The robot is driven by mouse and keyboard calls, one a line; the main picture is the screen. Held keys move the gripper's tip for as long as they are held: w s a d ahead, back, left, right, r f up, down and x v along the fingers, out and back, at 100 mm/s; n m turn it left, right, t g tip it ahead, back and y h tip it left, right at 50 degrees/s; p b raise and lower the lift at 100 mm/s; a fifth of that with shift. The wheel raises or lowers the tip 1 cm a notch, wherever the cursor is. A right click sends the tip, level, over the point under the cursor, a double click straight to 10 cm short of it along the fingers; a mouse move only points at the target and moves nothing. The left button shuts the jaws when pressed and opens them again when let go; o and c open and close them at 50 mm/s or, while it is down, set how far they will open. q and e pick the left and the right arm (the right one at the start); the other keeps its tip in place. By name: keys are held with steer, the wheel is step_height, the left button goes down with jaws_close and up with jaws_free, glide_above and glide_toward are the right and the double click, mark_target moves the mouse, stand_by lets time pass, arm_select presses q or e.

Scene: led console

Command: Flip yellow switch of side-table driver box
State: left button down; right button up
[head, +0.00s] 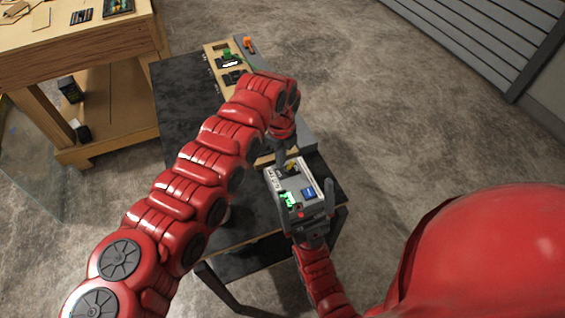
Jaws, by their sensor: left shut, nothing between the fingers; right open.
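The driver box (274,184) is a light grey box on the dark side table (262,222). Its top carries a yellow switch (292,168) near the far end, a blue part (308,192) and a lit green part (287,199). My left gripper (282,160) points down at the far end of the box, shut and empty, right beside the yellow switch. I cannot tell if it touches the switch. My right gripper (308,208) is open at the near end of the box, with fingers to either side. The switch's position is too small to tell.
A console with a green part (228,56) and an orange part (249,44) lies along the table's far side, partly hidden by my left arm. A wooden workbench (80,55) stands at the left. Bare concrete floor lies to the right.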

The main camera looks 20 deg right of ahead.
arm_select(q)
steer(key=r, duration=0.3)
steer(key=r+p, duration=0.1)
steer(key=r, duration=0.1)
steer(key=shift+a+r, duration=0.25)
steer(key=shift+a, duration=0.05)
stand_by(0.4)
